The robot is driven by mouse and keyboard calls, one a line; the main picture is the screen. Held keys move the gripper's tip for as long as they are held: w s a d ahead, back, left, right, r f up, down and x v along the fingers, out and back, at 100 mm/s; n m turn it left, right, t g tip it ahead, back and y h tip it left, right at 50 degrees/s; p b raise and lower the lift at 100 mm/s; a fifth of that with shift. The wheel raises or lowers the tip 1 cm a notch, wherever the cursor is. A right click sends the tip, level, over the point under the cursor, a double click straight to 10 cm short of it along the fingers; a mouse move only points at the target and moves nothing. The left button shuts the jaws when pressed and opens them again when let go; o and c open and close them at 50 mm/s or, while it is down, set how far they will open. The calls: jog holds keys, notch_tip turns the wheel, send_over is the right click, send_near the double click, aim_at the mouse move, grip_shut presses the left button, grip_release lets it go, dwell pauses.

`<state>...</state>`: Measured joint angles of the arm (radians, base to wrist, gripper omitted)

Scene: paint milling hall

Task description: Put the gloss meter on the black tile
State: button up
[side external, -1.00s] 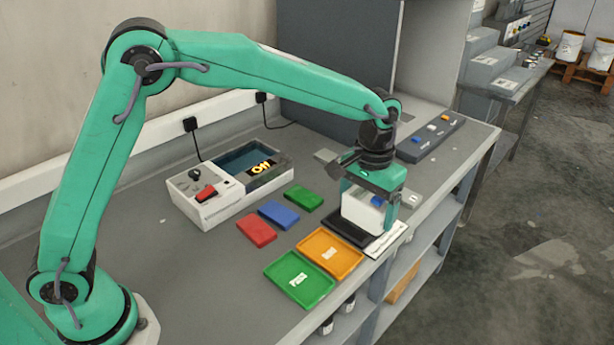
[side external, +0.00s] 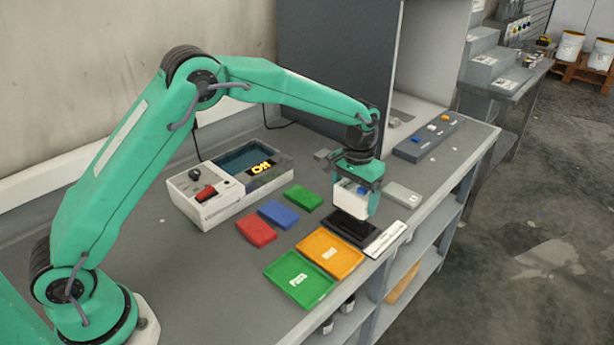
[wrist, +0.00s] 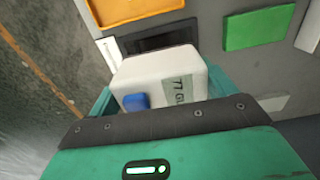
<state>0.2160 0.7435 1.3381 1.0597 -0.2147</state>
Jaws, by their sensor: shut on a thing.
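The gloss meter (side external: 349,193) is a white box with a blue button and a label reading "77 GU" in the wrist view (wrist: 165,72). My gripper (side external: 357,190) is shut on it, a finger on either side. The black tile (side external: 350,229) lies flat on the bench, behind the orange tray. The meter is held close to the tile's far edge and hides part of it in the wrist view (wrist: 155,38). The meter looks raised above the bench, but its exact height is hard to tell.
An orange tray (side external: 322,240) and a green tray (side external: 283,273) lie in front of the tile. A white card (side external: 386,239) lies at its right. Red, blue and green blocks (side external: 303,198) lie left. A white console (side external: 212,207) and a grey strip (side external: 428,138) stand farther off.

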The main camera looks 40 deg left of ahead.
aim_at(353, 209)
jog(key=shift+f, duration=2)
jog(key=shift+f, duration=0.15)
jog(key=o, duration=1.3)
notch_tip(353, 209, up, 11)
jog(key=shift+r, duration=0.65)
jog(key=shift+a, duration=0.1)
